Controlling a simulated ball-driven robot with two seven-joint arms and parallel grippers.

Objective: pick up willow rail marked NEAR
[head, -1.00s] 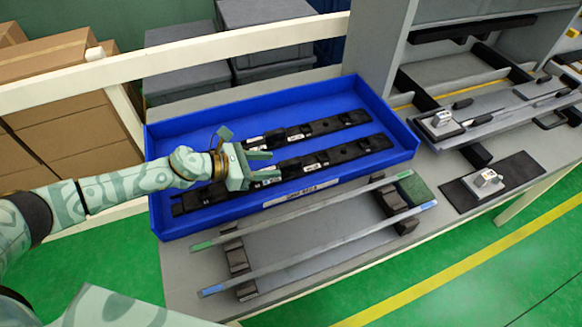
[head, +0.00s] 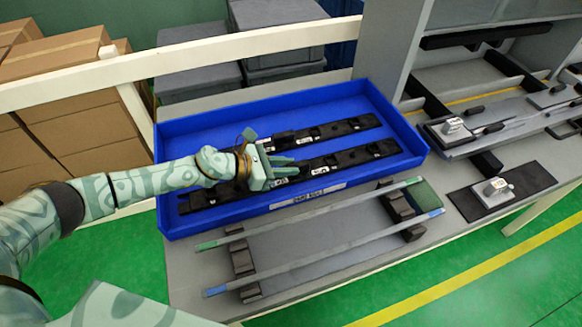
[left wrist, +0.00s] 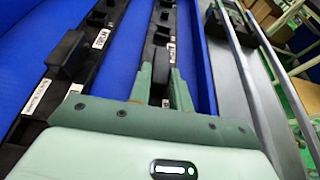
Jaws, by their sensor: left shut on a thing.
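Two long black rails with small white labels lie side by side in a blue tray (head: 297,196). The near rail (head: 345,157) lies along the tray's front wall, and the far rail (head: 345,127) lies behind it. My left gripper (head: 284,168) reaches down into the tray over the near rail. In the left wrist view, its two fingers (left wrist: 162,82) are shut on the near rail (left wrist: 162,20), one on each side. The far rail (left wrist: 103,30) lies left of them, apart. The label words are too small to read surely. My right gripper is not in view.
Two thin strips, one with green ends (head: 310,215) and one with blue ends (head: 325,253), rest on dark blocks in front of the tray. A dark pad (head: 515,180) with a small grey device lies at right. A grey rack stands behind it.

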